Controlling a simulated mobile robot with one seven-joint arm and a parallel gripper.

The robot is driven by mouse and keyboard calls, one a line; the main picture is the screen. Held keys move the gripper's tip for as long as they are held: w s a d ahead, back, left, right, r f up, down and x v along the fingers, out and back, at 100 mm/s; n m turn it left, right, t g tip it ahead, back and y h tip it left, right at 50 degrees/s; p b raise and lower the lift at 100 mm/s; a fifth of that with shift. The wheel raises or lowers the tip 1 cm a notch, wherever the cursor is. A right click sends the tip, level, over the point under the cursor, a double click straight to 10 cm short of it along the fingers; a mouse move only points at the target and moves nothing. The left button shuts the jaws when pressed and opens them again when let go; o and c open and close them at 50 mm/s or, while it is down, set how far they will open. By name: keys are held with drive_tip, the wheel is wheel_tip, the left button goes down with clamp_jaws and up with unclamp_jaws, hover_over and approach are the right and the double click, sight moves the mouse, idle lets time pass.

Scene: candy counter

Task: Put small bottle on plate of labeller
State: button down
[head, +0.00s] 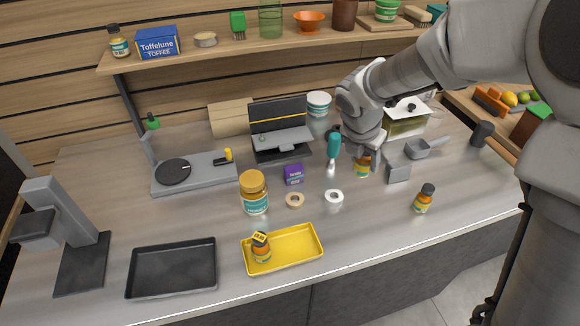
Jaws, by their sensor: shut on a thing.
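My gripper (368,155) is at the back right of the counter, pointing down and shut on a small amber bottle (362,171) with a yellow and teal label. Its top is hidden by the fingers, and I cannot tell whether its base touches the counter. A grey machine with a round black plate (173,172) and yellow-tipped handle stands at the back left. Another grey machine (70,220) with a flat dark base stands at far left. I cannot tell which is the labeller.
A large orange jar (254,195), purple box (294,175), two tape rolls (334,196) and a teal bottle (334,143) stand mid-counter. A grey block (398,171) is right of my gripper. A black tray (171,268) lies front left. Front right is mostly clear.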

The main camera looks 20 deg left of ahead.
drive_tip(key=w+a+f, duration=0.2)
drive_tip(key=a, duration=0.1)
drive_tip(key=w+a+f, duration=0.1)
drive_tip(key=a+f, duration=0.1)
drive_tip(key=a, duration=0.1)
drive_tip(key=w+a+f+b, duration=0.1)
drive_tip(key=w+a+f, duration=0.1)
drive_tip(key=a+f, duration=0.1)
drive_tip(key=shift+w+a, duration=0.35)
drive_tip(key=shift+a, duration=0.25)
drive_tip(key=shift+f, duration=1.95)
drive_tip(key=shift+f+b, duration=0.2)
drive_tip(key=shift+b, duration=0.15)
drive_tip(key=shift+c, duration=1.5)
unclamp_jaws()
drive_tip(key=shift+r, duration=0.5)
drive_tip(key=p+v, duration=0.1)
drive_tip(key=v, duration=1)
drive_tip(key=shift+r, duration=0.2)
